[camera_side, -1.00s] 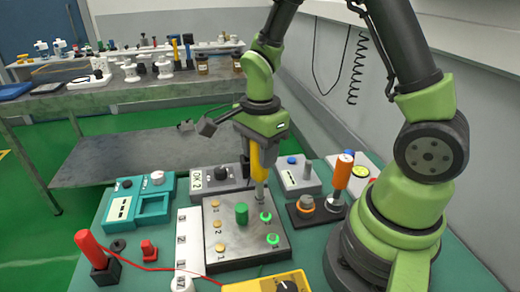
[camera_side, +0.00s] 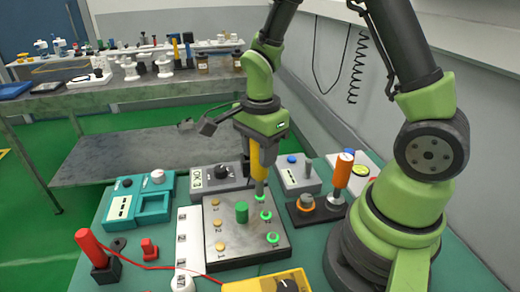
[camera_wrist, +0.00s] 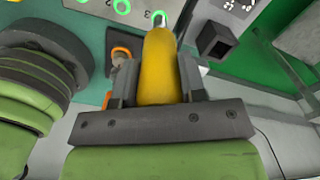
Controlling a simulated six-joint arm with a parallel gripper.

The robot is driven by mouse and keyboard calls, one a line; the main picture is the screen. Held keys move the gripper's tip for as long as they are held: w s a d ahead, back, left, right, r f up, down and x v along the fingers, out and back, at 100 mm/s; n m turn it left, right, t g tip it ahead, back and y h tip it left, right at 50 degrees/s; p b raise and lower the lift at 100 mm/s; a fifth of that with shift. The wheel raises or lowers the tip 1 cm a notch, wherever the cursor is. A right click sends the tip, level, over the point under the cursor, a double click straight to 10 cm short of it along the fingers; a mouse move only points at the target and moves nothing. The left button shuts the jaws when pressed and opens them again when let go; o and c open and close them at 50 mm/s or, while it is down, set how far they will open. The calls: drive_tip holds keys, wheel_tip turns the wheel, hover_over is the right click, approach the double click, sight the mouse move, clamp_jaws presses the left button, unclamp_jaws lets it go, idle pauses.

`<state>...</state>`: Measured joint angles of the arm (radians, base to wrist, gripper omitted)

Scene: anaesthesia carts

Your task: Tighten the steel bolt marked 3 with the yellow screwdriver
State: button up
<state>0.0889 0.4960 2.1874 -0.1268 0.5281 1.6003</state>
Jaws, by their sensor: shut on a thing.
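My gripper (camera_side: 259,146) is shut on the yellow screwdriver (camera_side: 259,165), which points straight down. In the wrist view the yellow handle (camera_wrist: 158,65) sits between the two jaws. The screwdriver tip is at the back bolt of the right-hand row on the metal plate (camera_side: 250,250). The mark 3 shows beside this place in the wrist view. A green ring (camera_side: 260,197) shows around it; the tip covers the bolt head. The two nearer positions in that row also have green rings (camera_side: 265,215).
Brass-coloured bolts (camera_side: 218,246) form the plate's left row, and a green cylinder (camera_side: 241,212) stands mid-plate. Behind is a grey box with a dial (camera_side: 221,173). An orange-handled tool (camera_side: 343,169) stands to the right. A yellow meter (camera_side: 268,284) lies in front.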

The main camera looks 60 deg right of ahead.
drive_tip(key=shift+r, duration=3)
